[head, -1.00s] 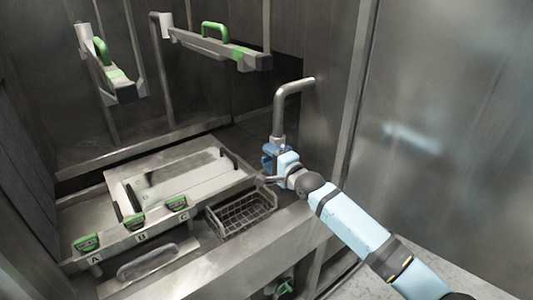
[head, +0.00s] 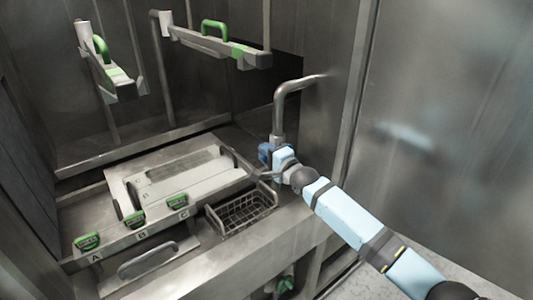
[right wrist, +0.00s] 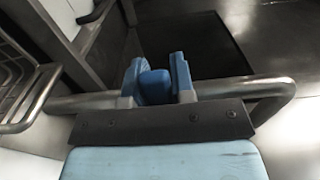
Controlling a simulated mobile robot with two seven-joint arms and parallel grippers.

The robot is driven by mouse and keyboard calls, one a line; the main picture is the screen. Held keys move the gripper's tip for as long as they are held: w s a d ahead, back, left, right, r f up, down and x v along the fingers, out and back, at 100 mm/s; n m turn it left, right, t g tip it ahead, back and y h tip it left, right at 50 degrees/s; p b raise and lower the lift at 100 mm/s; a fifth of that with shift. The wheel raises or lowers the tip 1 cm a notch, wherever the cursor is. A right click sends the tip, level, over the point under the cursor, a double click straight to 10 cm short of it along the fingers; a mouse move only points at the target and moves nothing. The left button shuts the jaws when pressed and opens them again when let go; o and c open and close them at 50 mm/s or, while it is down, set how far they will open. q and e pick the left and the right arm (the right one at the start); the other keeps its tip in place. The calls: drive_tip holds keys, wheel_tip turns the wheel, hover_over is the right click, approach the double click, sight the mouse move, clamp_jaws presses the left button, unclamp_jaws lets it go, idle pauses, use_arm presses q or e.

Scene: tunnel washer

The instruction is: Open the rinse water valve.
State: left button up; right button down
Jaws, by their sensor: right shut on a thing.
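The rinse water valve shows as a bent grey metal pipe (head: 279,112) rising at the back right of the counter, with a small blue handle (head: 264,150) low on it. My right gripper (head: 271,159) reaches in from the lower right and is at the handle. In the right wrist view, the two light blue fingers of my right gripper (right wrist: 157,75) stand on either side of the darker blue handle (right wrist: 155,88), shut on it. The pipe (right wrist: 240,90) runs across behind the fingers. How far the handle is turned is hard to tell. My left gripper is out of view.
A wire basket (head: 242,212) sits left of my right forearm. A tray (head: 180,180) and green-handled latches (head: 135,219) marked A, B, C lie further left. Two racks with green handles (head: 215,27) hang above. A metal wall panel (head: 450,130) stands at the right.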

drive_tip(key=shift+w+d+f+n+b, duration=0.15)
drive_tip(key=shift+f+n+b, duration=0.5)
drive_tip(key=shift+n, duration=0.5)
drive_tip(key=shift+w+d+f+n+b, duration=0.1)
drive_tip(key=shift+d+f+n+b, duration=0.1)
drive_tip(key=shift+f+n+b, duration=0.7)
drive_tip(key=shift+w+d+f+n+b, duration=0.15)
drive_tip(key=shift+f+n+b, duration=0.25)
drive_tip(key=shift+n, duration=0.95)
drive_tip(key=c, duration=1)
unclamp_jaws()
drive_tip(key=shift+r, duration=0.1)
drive_tip(key=shift+o, duration=0.2)
drive_tip(key=shift+s+d, duration=0.1)
drive_tip(key=shift+s, duration=0.05)
drive_tip(key=b+v, duration=0.1)
drive_tip(key=v, duration=1.2)
drive_tip(key=shift+s+d, duration=0.2)
drive_tip(key=shift+s, duration=0.05)
